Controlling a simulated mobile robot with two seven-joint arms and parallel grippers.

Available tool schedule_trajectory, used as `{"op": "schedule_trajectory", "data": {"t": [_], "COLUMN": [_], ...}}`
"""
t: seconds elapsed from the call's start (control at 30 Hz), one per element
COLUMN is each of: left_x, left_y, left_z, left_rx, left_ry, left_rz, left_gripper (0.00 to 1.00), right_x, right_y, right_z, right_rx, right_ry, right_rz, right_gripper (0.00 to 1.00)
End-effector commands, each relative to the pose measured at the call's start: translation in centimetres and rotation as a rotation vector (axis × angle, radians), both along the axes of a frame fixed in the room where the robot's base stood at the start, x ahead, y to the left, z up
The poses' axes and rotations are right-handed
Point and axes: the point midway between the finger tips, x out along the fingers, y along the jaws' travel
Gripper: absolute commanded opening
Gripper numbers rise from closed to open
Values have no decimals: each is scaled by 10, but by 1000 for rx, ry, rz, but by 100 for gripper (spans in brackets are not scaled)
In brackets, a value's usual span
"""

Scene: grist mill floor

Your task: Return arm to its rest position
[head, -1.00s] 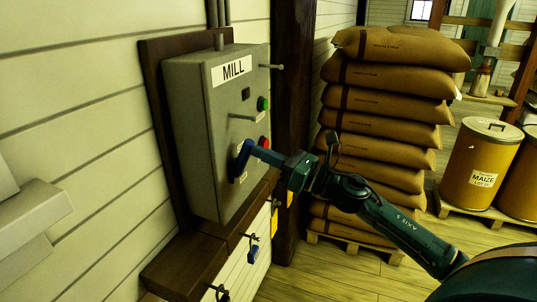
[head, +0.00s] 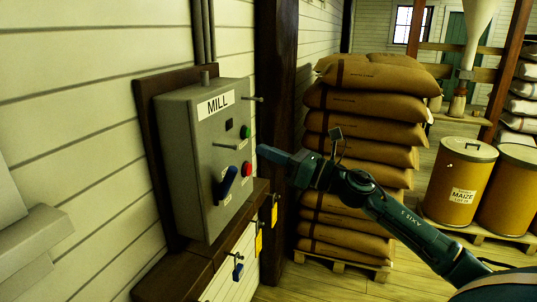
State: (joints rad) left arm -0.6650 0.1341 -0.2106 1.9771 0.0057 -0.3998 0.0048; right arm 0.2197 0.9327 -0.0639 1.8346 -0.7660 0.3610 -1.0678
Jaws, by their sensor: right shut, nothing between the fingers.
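My right arm comes in from the lower right. Its gripper (head: 264,151) is shut and empty, in the air just right of the grey MILL control box (head: 183,160). The box is fixed to a dark board on the white plank wall. On its front are a green button (head: 245,132), a red button (head: 247,168) and a blue lever handle (head: 227,183). The lever tilts, with its top to the right. A gap shows between the fingertips and the lever. My left gripper is not in view.
A stack of brown sacks (head: 362,130) on a pallet (head: 340,262) stands behind my right arm. Maize drums (head: 458,185) stand at the right. A wooden ledge (head: 205,262) juts out below the box, with padlocks (head: 238,271) and yellow tags (head: 259,240) hanging there.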

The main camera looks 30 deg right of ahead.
Motion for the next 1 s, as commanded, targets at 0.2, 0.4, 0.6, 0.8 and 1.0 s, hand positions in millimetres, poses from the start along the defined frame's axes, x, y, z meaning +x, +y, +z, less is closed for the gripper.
{"op": "schedule_trajectory", "data": {"t": [0.2, 0.4, 0.6, 0.8, 1.0], "left_x": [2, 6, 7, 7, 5], "left_y": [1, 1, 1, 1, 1], "left_z": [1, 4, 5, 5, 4], "left_rx": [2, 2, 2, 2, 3], "left_ry": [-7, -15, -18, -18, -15], "left_rz": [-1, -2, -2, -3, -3], "left_gripper": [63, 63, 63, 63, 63], "right_x": [0, -1, -18, -77, -165], "right_y": [0, 4, 28, 62, 109], "right_z": [-1, -17, -126, -263, -365], "right_rx": [-1, 80, 674, 1446, 2121], "right_ry": [1, 56, 450, 923, 1247], "right_rz": [0, 5, -9, -151, -401], "right_gripper": [0, 0, 0, 0, 0]}}
